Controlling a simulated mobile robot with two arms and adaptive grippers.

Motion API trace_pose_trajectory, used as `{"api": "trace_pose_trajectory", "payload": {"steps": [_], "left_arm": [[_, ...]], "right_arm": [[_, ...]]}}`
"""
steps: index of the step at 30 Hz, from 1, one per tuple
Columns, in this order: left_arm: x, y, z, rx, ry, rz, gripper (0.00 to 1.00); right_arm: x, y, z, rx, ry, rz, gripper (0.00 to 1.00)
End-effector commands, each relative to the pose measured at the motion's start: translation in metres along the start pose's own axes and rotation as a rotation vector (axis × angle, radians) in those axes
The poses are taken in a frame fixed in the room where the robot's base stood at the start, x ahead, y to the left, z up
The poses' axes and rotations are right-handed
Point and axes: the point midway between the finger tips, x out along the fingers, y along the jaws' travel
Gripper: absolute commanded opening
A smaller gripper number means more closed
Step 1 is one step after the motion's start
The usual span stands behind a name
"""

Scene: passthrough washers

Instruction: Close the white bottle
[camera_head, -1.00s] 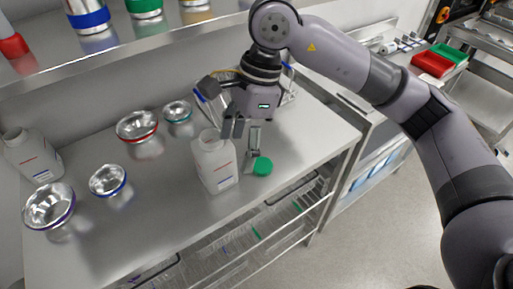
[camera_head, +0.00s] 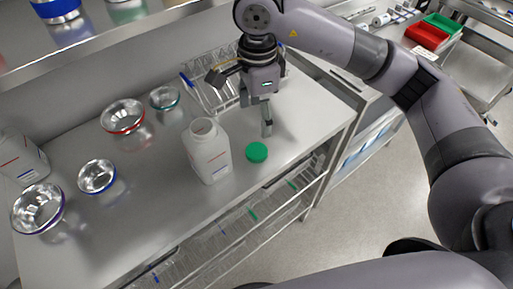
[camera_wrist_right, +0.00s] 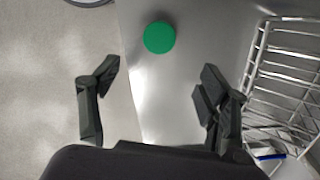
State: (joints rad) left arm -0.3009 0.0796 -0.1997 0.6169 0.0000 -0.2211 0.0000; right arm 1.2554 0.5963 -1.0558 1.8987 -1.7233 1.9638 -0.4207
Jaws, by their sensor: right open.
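The white bottle (camera_head: 208,153) stands upright and uncapped on the steel table, near its front edge. A green cap (camera_head: 257,152) lies on the table just right of the bottle, apart from it. The green cap (camera_wrist_right: 159,37) also shows in the right wrist view, ahead of the fingertips. My right gripper (camera_head: 256,115) is open and empty, pointing down above the table behind the cap. In the right wrist view its fingers (camera_wrist_right: 158,80) are spread wide with nothing between them. My left gripper is not in view.
A second open white bottle (camera_head: 22,160) stands at the far left. Several steel bowls, including a red-rimmed one (camera_head: 123,117), are left of the bottle. A wire rack (camera_head: 205,92) stands at the back. A shelf (camera_head: 120,32) overhangs. The table's front right is clear.

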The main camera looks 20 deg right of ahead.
Motion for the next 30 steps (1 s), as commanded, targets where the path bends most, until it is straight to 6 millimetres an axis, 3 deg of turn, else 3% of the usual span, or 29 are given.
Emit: {"api": "trace_pose_trajectory", "payload": {"steps": [3,9,23,30], "left_arm": [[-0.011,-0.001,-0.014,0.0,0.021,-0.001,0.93],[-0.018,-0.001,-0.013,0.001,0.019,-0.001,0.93],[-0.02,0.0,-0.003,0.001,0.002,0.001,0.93],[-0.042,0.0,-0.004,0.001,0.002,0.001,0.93]], "right_arm": [[0.025,0.001,0.0,0.001,0.001,0.005,0.7],[0.058,0.001,0.0,0.001,0.0,0.003,0.7],[0.068,0.0,0.0,0.0,0.0,0.0,0.7],[0.097,0.003,-0.002,0.001,0.001,0.005,0.7]]}}
